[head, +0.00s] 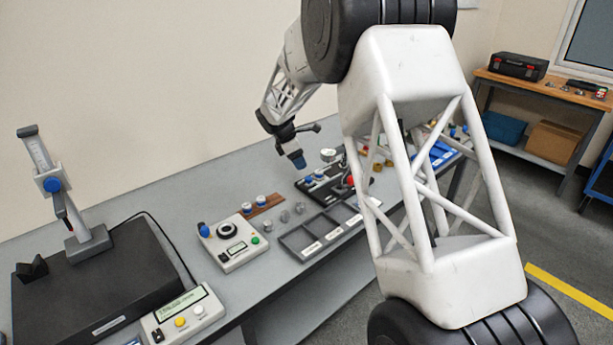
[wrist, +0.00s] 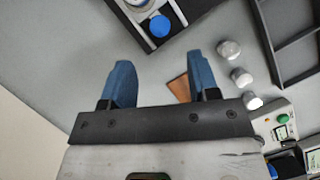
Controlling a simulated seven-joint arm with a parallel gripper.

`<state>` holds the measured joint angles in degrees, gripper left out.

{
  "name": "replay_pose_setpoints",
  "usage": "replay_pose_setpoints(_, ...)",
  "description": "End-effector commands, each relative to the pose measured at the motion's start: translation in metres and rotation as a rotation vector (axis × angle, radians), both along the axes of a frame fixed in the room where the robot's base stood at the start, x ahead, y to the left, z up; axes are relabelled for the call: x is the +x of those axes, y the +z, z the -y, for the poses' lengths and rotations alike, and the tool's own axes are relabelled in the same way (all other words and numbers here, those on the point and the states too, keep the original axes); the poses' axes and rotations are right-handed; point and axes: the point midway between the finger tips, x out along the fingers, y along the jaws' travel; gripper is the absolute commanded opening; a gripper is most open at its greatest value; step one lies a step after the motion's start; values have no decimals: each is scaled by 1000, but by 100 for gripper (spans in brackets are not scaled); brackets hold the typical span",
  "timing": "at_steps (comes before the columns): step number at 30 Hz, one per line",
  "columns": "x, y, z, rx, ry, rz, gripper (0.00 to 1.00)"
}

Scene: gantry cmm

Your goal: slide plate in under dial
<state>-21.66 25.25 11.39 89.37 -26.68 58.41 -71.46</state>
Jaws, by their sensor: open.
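My gripper (head: 298,162) hangs above the bench in the head view. In the wrist view its two blue fingers (wrist: 158,85) are apart, with nothing between them. A dark fixture plate (head: 318,187) with blue and white fittings lies below and to the right of my gripper; a dark-edged fixture with a blue cap (wrist: 160,26) shows ahead of the fingers in the wrist view. I cannot tell for certain which piece is the plate to slide. No dial gauge face is clear; my arm hides part of the bench.
A brown strip (head: 266,206) bears blue-and-white pieces. A white control box (head: 238,254) and dark trays (head: 300,240) stand near the front edge. A height gauge (head: 47,170) stands on a dark slab (head: 90,290) at left.

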Motion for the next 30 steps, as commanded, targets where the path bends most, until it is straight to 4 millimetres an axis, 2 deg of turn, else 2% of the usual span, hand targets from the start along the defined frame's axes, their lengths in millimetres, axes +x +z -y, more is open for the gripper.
replay_pose_setpoints(8, 2, -14, 6, 0, -1, -1, 55)
replay_pose_setpoints(21, 7, -60, 23, 1, -1, -1, 55)
replay_pose_setpoints(30, 9, -72, 29, 0, -2, 0, 55)
